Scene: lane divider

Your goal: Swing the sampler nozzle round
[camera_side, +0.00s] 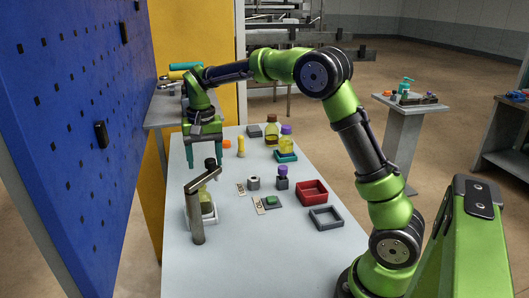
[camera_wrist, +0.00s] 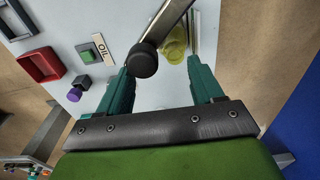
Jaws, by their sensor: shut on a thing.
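The sampler nozzle is a grey-brown swing arm (camera_side: 204,179) on an upright post (camera_side: 197,220), with a black knob (camera_side: 210,163) at its free end. In the wrist view the arm (camera_wrist: 167,20) comes in from the top, and its black knob (camera_wrist: 142,60) lies between my teal fingers, closer to the left one. My gripper (camera_wrist: 160,68) points down from above and is shut on the knob; the exact contact is hard to see. It also shows in the side view (camera_side: 205,160). A yellowish bottle (camera_side: 206,203) stands in a white tray (camera_side: 189,212) beside the post.
A green button on a grey block (camera_side: 272,201) lies near an OIL label (camera_wrist: 102,47). A red bin (camera_side: 312,191), a grey frame (camera_side: 326,217) and a purple-capped bottle (camera_side: 282,178) stand to the right. The blue pegboard (camera_side: 80,120) rises at left. The table's front is clear.

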